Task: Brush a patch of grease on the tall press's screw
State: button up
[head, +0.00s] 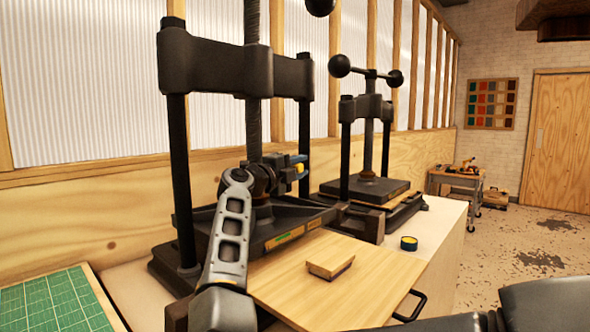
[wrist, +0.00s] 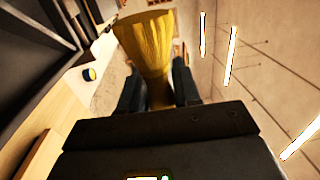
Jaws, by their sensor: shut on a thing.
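The tall press (head: 237,72) stands at the left, its dark threaded screw (head: 253,125) running down through the crossbeam. My gripper (head: 298,168) is in front of the screw's lower part and slightly right of it. It is shut on a brush (wrist: 150,42), whose wide yellow bristles point away from my gripper in the wrist view. Only a small yellow bit of the brush shows in the head view, so I cannot tell whether it touches the screw. A round dark tin with a yellow top (head: 408,243) stands on the bench; it also shows in the wrist view (wrist: 89,74).
A shorter press (head: 365,110) stands behind and to the right. A wooden board (head: 365,285) with a small wooden block (head: 330,263) lies before the tall press. A green cutting mat (head: 55,305) is at the lower left. A cart (head: 458,183) stands farther back.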

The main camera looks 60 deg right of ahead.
jog(key=shift+w+d+b, duration=0.2)
jog(key=shift+w+b, duration=0.2)
jog(key=shift+w, duration=0.45)
jog(key=shift+w+d+b, duration=0.15)
jog(key=shift+w+b, duration=0.2)
jog(key=shift+w, duration=0.5)
jog(key=shift+w+d+b, duration=0.2)
jog(key=shift+w+b, duration=0.2)
jog(key=shift+w, duration=0.45)
jog(key=shift+w+d+b, duration=0.25)
jog(key=shift+w+b, duration=0.35)
jog(key=shift+w, duration=0.4)
jog(key=shift+s+r+p, duration=0.1)
jog(key=shift+r+p, duration=1.3)
jog(key=shift+r, duration=0.25)
jog(key=shift+r+p, duration=2.6)
jog(key=shift+r, duration=0.25)
jog(key=shift+f+b, duration=2.3)
jog(key=shift+f, duration=2.25)
notch_tip(320, 180, up, 7)
jog(key=p, duration=0.4)
jog(key=shift+w+f, duration=0.15)
jog(key=shift+w, duration=0.05)
